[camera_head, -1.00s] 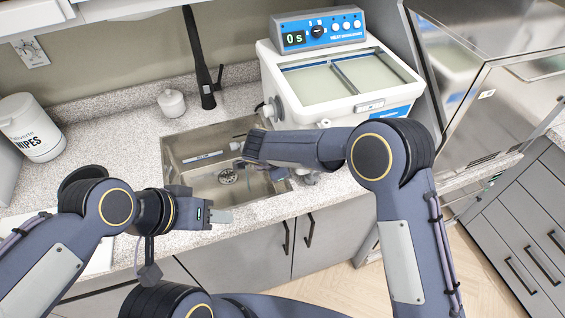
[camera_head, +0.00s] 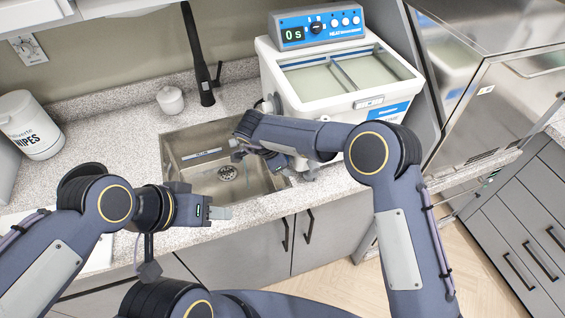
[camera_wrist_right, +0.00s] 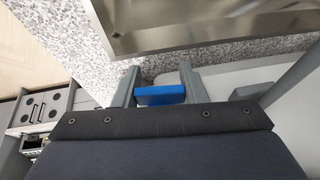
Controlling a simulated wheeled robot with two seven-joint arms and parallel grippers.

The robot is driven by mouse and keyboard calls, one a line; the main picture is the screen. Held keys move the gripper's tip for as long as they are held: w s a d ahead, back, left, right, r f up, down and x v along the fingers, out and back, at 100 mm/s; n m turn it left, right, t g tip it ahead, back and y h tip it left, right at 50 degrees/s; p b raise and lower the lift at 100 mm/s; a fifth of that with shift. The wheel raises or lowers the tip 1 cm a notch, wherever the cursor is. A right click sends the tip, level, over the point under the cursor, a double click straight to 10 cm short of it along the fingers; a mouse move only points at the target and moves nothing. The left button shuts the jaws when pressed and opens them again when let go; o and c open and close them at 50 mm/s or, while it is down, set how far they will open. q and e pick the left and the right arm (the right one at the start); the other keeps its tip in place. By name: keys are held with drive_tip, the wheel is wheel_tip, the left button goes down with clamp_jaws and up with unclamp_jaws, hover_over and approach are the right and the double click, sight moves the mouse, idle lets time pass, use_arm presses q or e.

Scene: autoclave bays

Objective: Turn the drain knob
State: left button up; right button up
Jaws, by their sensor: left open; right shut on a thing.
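The blue drain knob (camera_wrist_right: 162,95) shows in the right wrist view, between the two grey fingers of my right gripper (camera_wrist_right: 160,86). The gripper is shut on it. In the head view my right forearm and wrist lie across the front left of the white heated bath (camera_head: 345,112), and they hide the knob and the fingertips there. My left gripper (camera_head: 219,212) is open and empty in front of the sink's near edge, well apart from the knob.
A steel sink (camera_head: 190,152) with a drain lies left of the bath, under a black faucet (camera_head: 198,70). A white jar (camera_head: 170,100) and a wipes tub (camera_head: 30,125) stand on the speckled counter. A steel cabinet with an open door (camera_head: 500,80) stands at the right.

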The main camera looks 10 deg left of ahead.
drive_tip(key=o, duration=1)
drive_tip(key=shift+s+a+r, duration=0.1)
drive_tip(key=shift+a+r, duration=0.05)
drive_tip(key=shift+r, duration=0.35)
drive_tip(key=b+v, duration=0.1)
drive_tip(key=v, duration=0.5)
drive_tip(key=shift+r+b, duration=0.3)
drive_tip(key=shift+s+a, duration=0.1)
drive_tip(key=shift+s, duration=0.1)
